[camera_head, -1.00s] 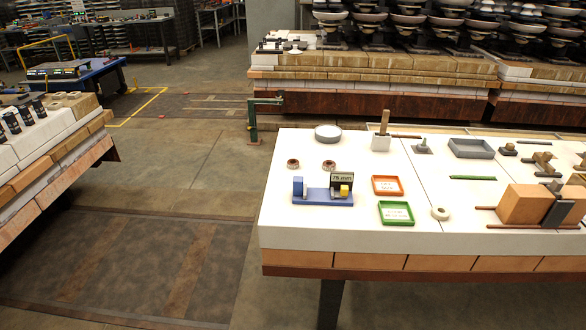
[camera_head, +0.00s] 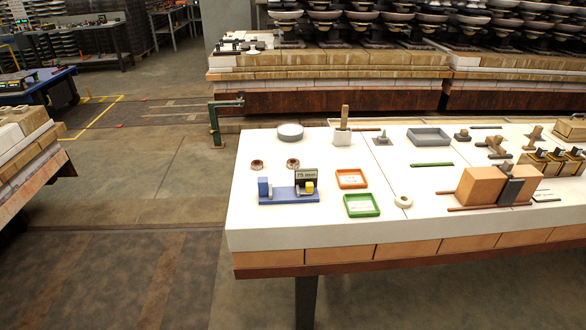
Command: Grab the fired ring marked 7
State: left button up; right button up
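Two small brown rings lie side by side on the white table top, near its left end in the head view. One is the left brown ring (camera_head: 256,164), the other the right brown ring (camera_head: 292,164). A pale ring (camera_head: 403,201) lies nearer the front edge, right of the green tray. No number can be read on any ring, so I cannot tell which is marked 7. Neither of my grippers is in view.
A blue gauge (camera_head: 288,195) with a dark display stands in front of the brown rings. An orange tray (camera_head: 352,187) and a green tray (camera_head: 379,206) sit right of it. Orange blocks (camera_head: 480,187) stand farther right. Floor left of the white table (camera_head: 262,231) is open.

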aim_at(292, 163)
jog(key=i+j+z, duration=0.25)
jog(key=i+j, duration=0.45)
jog(key=i, duration=0.15)
